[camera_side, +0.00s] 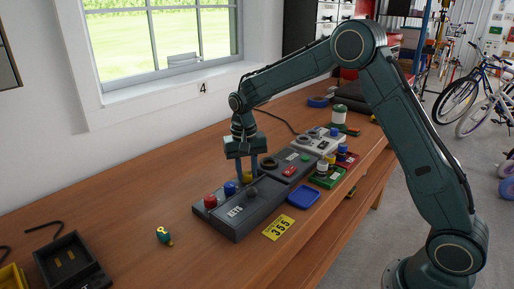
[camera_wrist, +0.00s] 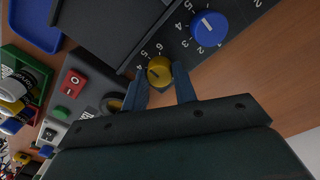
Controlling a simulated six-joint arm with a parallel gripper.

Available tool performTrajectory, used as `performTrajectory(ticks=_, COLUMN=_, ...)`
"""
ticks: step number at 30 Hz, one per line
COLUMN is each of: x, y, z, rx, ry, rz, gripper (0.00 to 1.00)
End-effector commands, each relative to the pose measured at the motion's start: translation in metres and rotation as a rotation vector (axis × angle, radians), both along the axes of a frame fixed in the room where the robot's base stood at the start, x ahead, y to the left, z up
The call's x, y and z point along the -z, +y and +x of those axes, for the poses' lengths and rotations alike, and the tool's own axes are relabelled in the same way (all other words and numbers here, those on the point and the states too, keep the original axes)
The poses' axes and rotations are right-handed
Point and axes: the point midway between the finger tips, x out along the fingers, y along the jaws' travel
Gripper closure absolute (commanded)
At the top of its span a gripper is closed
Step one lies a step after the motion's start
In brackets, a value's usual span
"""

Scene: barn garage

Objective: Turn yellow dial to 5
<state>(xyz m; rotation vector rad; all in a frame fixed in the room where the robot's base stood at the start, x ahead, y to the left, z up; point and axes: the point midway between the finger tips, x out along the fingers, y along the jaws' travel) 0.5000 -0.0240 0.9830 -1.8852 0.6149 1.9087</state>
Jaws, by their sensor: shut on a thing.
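The yellow dial (camera_wrist: 159,71) sits on a dark grey panel, with printed numbers 4, 5 and 6 visible around it in the wrist view. My gripper (camera_wrist: 160,80) has its two blue-grey fingers on either side of the dial, shut on it. In the side view my gripper (camera_side: 247,177) points straight down at the panel box (camera_side: 240,225), and the dial (camera_side: 247,176) shows only partly between the fingers. The dial's pointer mark is too small to read surely.
A blue dial (camera_wrist: 208,28) sits beside the yellow one, and a red dial (camera_side: 210,201) beyond it. A box with a red switch (camera_side: 289,171) adjoins the panel. A blue tray (camera_side: 303,197) and a yellow 355 plate (camera_side: 278,228) lie in front. The bench left of the panel is mostly clear.

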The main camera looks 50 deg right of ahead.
Motion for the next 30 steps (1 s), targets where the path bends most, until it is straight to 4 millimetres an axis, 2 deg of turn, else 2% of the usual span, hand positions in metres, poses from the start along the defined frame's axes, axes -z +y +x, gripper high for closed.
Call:
performTrajectory(ticks=1, x=-0.002, y=0.0, z=0.001, rx=0.001, ry=-0.004, rz=-0.001, gripper=0.68)
performTrajectory(ticks=4, x=-0.002, y=0.0, z=0.001, rx=0.0, ry=-0.004, rz=-0.001, gripper=0.5)
performTrajectory(ticks=14, x=-0.001, y=0.0, z=0.0, rx=-0.001, ry=-0.002, rz=0.0, gripper=0.5)
performTrajectory(ticks=19, x=-0.008, y=0.0, z=0.001, rx=-0.001, ry=-0.002, rz=0.0, gripper=0.5)
performTrajectory(ticks=23, x=-0.02, y=0.001, z=0.001, rx=-0.001, ry=-0.004, rz=0.0, gripper=0.5)
performTrajectory(ticks=30, x=-0.056, y=0.002, z=0.002, rx=0.0, ry=-0.007, rz=-0.001, gripper=0.5)
